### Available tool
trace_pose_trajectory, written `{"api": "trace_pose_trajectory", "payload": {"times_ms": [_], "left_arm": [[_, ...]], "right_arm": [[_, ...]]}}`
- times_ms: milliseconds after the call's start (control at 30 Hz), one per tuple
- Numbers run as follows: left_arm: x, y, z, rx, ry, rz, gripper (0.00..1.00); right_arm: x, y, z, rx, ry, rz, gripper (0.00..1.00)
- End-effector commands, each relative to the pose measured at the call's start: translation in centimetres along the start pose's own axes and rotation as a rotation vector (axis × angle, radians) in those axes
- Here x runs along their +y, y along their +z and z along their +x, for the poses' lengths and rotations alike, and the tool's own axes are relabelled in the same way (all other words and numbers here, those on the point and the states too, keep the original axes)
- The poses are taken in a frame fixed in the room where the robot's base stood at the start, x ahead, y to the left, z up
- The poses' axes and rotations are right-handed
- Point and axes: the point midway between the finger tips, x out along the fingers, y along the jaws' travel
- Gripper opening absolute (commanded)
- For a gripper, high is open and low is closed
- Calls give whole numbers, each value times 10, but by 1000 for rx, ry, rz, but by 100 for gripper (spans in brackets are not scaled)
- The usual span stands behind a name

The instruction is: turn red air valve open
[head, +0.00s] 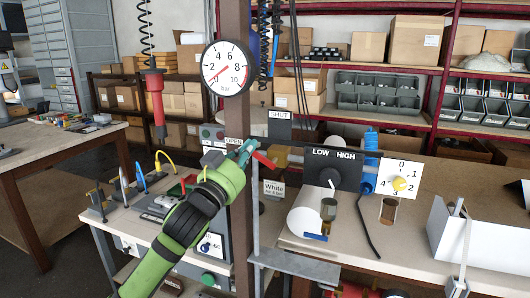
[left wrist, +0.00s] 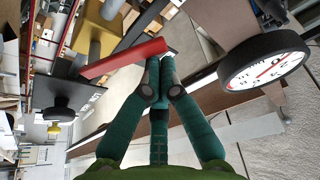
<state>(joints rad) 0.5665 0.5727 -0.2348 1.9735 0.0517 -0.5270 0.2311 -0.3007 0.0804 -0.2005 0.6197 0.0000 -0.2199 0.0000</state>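The red air valve lever (head: 264,160) is at the post, right of the OPEN label (head: 234,141) and below the SHUT label (head: 279,115). It slants from upper left to lower right. In the left wrist view the red lever (left wrist: 125,58) crosses in front of my fingertips. My left gripper (head: 246,148) has its teal fingers together at the lever's free end. The fingertips (left wrist: 161,62) look shut against or beside it; contact is unclear. The pressure gauge (head: 228,68) has a red needle pointing lower left, near the low end. My right gripper is not in view.
The brown post (head: 240,190) stands close beside my left gripper. To the right, a bench holds a LOW/HIGH knob panel (head: 334,168) and a yellow dial (head: 400,183). A side bench (head: 130,222) with small tools lies left. Shelves stand behind.

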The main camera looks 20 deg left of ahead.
Motion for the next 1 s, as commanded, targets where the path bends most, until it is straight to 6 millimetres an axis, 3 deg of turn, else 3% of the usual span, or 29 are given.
{"api": "trace_pose_trajectory", "payload": {"times_ms": [367,1000], "left_arm": [[-3,18,-6,-4,-90,-260,0],[-4,23,-8,-3,-87,-247,0]], "right_arm": [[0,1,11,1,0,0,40],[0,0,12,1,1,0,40]]}}
